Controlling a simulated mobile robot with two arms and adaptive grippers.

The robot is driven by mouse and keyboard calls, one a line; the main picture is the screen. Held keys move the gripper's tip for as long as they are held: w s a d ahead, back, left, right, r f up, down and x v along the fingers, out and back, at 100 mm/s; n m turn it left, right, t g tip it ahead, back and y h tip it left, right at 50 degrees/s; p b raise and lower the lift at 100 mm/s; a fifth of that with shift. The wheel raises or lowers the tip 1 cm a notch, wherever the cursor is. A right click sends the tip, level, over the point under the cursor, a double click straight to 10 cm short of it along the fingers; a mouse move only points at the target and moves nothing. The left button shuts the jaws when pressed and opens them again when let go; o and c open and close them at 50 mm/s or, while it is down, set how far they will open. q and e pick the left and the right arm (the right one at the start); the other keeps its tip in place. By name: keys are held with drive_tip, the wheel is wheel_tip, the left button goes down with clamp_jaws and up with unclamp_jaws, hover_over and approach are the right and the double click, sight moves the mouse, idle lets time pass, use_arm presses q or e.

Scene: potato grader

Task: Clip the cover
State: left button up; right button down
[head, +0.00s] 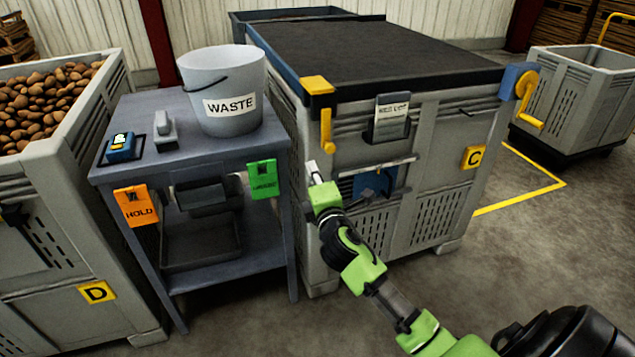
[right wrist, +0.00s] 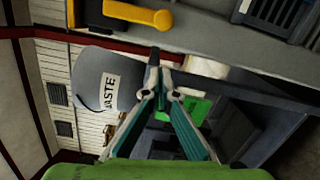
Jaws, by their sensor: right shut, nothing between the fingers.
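A dark cover (head: 375,52) lies over the top of the grey crate marked C (head: 425,165). A yellow clip (head: 327,130) hangs at the cover's near left corner, below a yellow corner piece (head: 317,85). A yellow clip also shows at the top of the right wrist view (right wrist: 140,16). My right gripper (head: 313,170) is at the crate's near left corner, a little below the clip. Its fingers (right wrist: 153,55) are together and empty, apart from the clip. My left gripper is not in view.
A grey table (head: 190,165) left of the crate holds a WASTE bucket (head: 220,85). Orange HOLD (head: 137,206) and green (head: 263,179) tags hang on its front. Crate D (head: 60,250) with potatoes stands at left. A blue-and-yellow crank (head: 527,90) is at the cover's right corner.

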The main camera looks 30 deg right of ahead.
sight(328, 132)
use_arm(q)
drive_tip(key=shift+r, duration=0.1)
use_arm(e)
drive_tip(key=shift+w+d+r, duration=0.1)
drive_tip(key=shift+w+d, duration=0.35)
drive_tip(key=shift+d, duration=0.35)
drive_tip(key=shift+w+d+r, duration=0.1)
drive_tip(key=shift+w+d, duration=0.3)
drive_tip(key=shift+d, duration=0.45)
drive_tip(key=shift+w+d+r, duration=0.1)
drive_tip(key=shift+w+d, duration=0.35)
drive_tip(key=shift+d, duration=0.35)
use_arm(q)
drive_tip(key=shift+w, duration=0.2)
use_arm(e)
drive_tip(key=shift+d, duration=0.1)
